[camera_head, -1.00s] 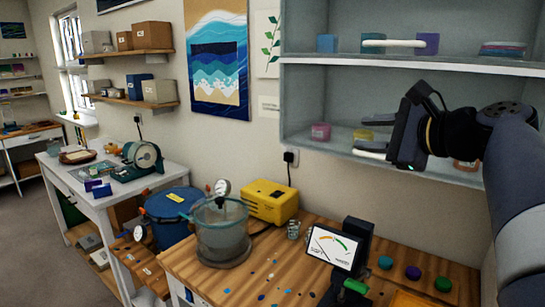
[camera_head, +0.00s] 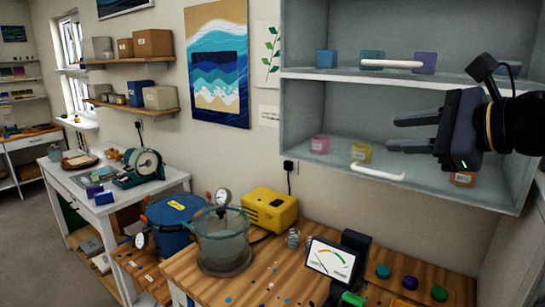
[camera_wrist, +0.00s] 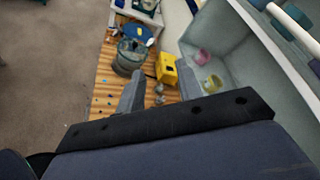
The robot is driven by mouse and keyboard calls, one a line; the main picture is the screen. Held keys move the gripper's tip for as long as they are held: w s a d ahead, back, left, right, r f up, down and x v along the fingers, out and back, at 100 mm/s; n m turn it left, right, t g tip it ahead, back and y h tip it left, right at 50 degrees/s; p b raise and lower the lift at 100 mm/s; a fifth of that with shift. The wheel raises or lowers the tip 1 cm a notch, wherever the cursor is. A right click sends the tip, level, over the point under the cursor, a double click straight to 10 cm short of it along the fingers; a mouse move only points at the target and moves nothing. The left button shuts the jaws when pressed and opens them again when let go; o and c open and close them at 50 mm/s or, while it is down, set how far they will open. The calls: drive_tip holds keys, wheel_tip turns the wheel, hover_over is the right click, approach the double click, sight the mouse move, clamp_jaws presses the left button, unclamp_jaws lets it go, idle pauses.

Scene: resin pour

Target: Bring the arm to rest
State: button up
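My gripper (camera_head: 393,134) is at the right of the head view, in front of the grey wall cabinet (camera_head: 300,100). Its two fingers point left and stand apart, with nothing between them. In the wrist view the two fingers of my gripper (camera_wrist: 160,84) are also spread. The workbench and cabinet show beyond them, well away. Most of my arm is outside the head view.
Pink (camera_head: 320,144) and yellow (camera_head: 362,153) jars stand on the lower shelf, with an orange jar (camera_head: 463,179) partly behind my gripper. Below are a pressure pot (camera_head: 222,240), yellow box (camera_head: 269,209) and gauge (camera_head: 331,259) on the wooden bench (camera_head: 265,285).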

drive_tip(key=shift+v, duration=1.75)
